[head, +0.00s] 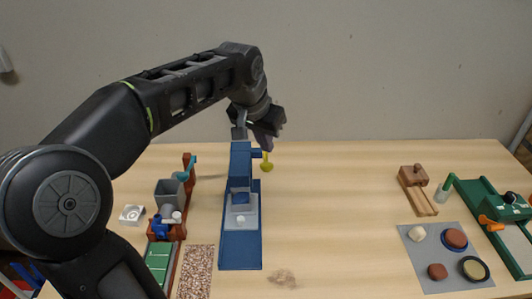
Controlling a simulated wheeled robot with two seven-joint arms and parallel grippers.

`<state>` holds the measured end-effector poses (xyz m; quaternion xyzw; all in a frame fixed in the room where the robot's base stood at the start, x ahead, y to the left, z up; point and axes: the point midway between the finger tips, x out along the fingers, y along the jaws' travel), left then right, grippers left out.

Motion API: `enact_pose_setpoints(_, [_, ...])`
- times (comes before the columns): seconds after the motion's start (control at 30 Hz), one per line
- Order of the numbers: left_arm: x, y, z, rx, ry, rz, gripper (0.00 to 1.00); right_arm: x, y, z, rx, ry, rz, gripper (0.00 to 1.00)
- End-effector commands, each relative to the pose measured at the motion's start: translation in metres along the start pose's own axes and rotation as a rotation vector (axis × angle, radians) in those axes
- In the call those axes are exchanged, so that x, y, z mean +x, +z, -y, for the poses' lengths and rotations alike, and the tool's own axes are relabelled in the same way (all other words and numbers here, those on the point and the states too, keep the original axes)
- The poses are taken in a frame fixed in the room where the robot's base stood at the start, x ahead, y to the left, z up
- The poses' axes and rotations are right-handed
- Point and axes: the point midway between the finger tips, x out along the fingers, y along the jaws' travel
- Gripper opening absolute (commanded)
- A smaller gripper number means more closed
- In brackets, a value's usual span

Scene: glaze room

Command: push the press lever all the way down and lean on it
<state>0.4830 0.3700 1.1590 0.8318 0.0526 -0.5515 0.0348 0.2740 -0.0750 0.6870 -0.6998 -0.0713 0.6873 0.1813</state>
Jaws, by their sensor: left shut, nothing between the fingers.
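The blue press (240,205) stands upright on the table left of the middle, with its long base towards me. Its lever ends in a yellow knob (266,166) at the right side of the press head. A pale plate with a small white piece (241,219) lies on the press base. My left gripper (267,146) is shut and empty, pointing down just above the yellow knob. It covers the upper end of the lever; I cannot tell if it touches it. My right gripper is not in view.
Left of the press stand a brown-and-grey device (171,200), a white dish (131,215) and a speckled mat (198,272). At right are a wooden block tool (417,190), a grey mat (424,276) with round pieces and a green tray (482,200). The table's middle is clear.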

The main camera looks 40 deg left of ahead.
Motion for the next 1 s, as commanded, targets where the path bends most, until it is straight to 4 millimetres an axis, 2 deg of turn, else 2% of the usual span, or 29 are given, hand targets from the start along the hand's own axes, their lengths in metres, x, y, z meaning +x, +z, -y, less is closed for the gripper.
enact_pose_setpoints(0.03, [-0.010, -0.004, 0.000, 0.000, 0.000, -0.001, 0.00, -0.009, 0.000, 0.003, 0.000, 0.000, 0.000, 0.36])
enact_pose_setpoints(0.2, [-0.021, -0.009, 0.000, 0.000, 0.000, 0.000, 0.00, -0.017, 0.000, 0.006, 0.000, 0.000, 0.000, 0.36])
enact_pose_setpoints(1.0, [-0.021, -0.009, 0.000, 0.000, 0.000, 0.000, 0.00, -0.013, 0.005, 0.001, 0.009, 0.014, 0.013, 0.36])
